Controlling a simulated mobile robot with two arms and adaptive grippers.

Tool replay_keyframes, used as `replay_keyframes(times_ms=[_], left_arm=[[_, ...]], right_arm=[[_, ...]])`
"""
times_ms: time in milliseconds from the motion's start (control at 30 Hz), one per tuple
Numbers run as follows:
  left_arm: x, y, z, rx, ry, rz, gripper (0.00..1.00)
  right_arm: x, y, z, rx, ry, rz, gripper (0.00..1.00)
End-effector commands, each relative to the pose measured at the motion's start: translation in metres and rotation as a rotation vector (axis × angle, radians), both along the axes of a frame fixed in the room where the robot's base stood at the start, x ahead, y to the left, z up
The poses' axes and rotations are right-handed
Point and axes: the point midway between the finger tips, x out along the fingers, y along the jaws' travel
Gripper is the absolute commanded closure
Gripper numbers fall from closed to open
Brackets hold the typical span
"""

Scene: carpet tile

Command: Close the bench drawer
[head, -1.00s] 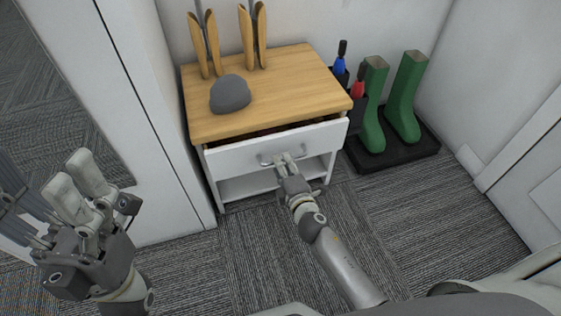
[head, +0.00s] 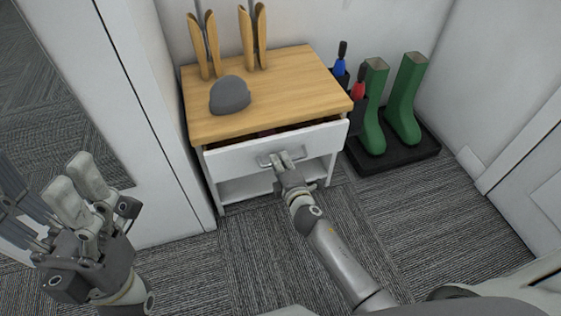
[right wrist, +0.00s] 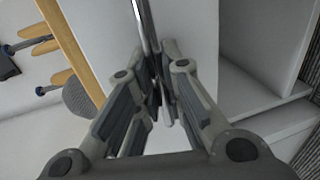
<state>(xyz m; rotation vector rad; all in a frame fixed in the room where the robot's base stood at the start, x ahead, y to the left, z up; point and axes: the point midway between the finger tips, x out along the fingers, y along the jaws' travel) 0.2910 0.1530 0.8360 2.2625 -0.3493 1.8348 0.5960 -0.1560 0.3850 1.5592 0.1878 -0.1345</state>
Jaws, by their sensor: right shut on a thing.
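The bench (head: 262,97) is a small white cabinet with a wooden top. Its white drawer (head: 235,158) is partly open, with a dark gap under the top's front edge. My right gripper (head: 278,160) is at the drawer front, shut on the grey bar handle (head: 268,161). In the right wrist view the fingers (right wrist: 160,100) close around the handle (right wrist: 147,35), and the drawer front (right wrist: 190,30) is behind it. My left gripper (head: 82,185) is open and empty at the left, away from the bench.
A grey cap (head: 230,95) and wooden shoe-tree-like pieces (head: 253,38) stand on the bench top. Green boots (head: 402,105) stand on a black tray (head: 425,146) at the right. A white cabinet with a mirror (head: 70,90) is at the left. Carpet in front is clear.

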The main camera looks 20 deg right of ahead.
Motion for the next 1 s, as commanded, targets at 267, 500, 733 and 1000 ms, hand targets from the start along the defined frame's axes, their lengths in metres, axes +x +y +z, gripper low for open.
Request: replay_keyframes(times_ms=[267, 500, 733, 1000], left_arm=[[0.0, 0.0, -0.001, 0.0, 0.0, 0.0, 0.29], [0.0, 0.0, -0.006, 0.0, -0.001, 0.001, 0.29], [0.0, 0.0, -0.006, 0.0, -0.001, 0.001, 0.29], [0.0, 0.0, -0.006, 0.0, -0.002, 0.001, 0.29]], right_arm=[[0.007, 0.0, -0.001, 0.0, 0.0, 0.0, 1.0], [0.038, 0.001, -0.001, -0.001, 0.0, 0.0, 1.0], [0.044, 0.001, 0.0, -0.001, 0.0, -0.001, 1.0], [0.045, 0.001, 0.001, -0.001, -0.002, -0.001, 0.76]])
